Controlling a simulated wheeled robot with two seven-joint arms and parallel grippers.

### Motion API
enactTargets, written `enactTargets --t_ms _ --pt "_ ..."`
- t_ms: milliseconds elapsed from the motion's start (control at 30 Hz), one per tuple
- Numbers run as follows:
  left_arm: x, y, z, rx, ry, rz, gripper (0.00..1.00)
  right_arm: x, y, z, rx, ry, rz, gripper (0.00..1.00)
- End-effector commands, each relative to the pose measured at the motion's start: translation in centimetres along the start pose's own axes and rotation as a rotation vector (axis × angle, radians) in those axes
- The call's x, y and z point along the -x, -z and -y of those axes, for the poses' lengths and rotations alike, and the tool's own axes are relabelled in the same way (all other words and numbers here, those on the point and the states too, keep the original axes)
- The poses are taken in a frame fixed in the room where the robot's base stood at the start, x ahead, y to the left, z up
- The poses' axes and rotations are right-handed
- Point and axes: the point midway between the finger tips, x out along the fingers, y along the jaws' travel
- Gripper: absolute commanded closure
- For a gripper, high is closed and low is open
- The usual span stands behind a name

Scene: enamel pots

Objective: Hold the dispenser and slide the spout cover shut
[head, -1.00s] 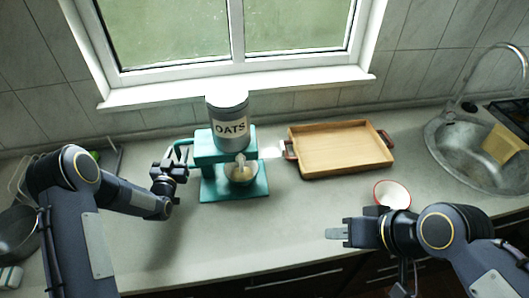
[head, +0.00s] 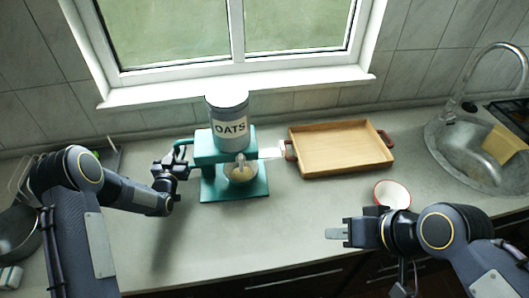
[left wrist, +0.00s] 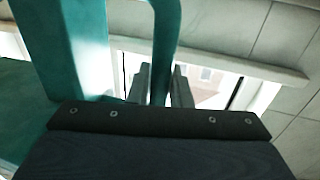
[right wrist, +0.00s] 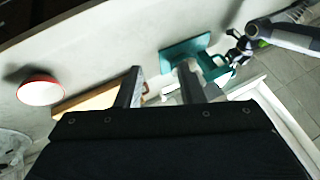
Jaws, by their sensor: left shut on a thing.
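The teal dispenser (head: 214,148) stands left of centre on the counter, topped by a grey canister labelled OATS (head: 229,127). A pale flat tab (head: 271,153), apparently the spout cover, sticks out to the right of the spout (head: 240,160). A bowl with pale contents (head: 241,174) sits under the spout on the teal base. My left gripper (head: 182,163) is shut on the dispenser's side handle (left wrist: 163,45), which passes between its fingers in the left wrist view. My right gripper (head: 338,233) is open and empty, in front of the counter's right half, apart from the dispenser.
A wooden tray (head: 342,149) lies close to the right of the tab, its left handle near the tab's end. A white bowl with a red rim (head: 392,194) stands behind my right gripper. A sink (head: 470,155) is at far right. The counter before the dispenser is clear.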

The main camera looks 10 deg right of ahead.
Motion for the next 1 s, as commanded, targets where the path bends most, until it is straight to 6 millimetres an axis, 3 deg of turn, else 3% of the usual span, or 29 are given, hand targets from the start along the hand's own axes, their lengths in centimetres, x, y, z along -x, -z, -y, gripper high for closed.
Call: enactTargets --t_ms 400,533,667,1000 --pt "0.0 0.0 0.0 0.0 0.0 0.0 1.0 -0.1 0.1 0.0 0.0 0.0 -0.001 0.67" --pt "0.0 0.0 0.0 0.0 0.0 0.0 1.0 -0.7 1.4 0.0 0.007 0.0 -0.026 0.67" --pt "0.0 0.0 0.0 0.0 0.0 -0.001 1.0 -2.6 4.7 -0.1 0.027 -0.004 -0.093 0.67" --pt "0.0 0.1 0.0 0.0 0.0 -0.002 1.0 -10.6 15.0 -0.5 0.11 -0.038 -0.38 0.67"
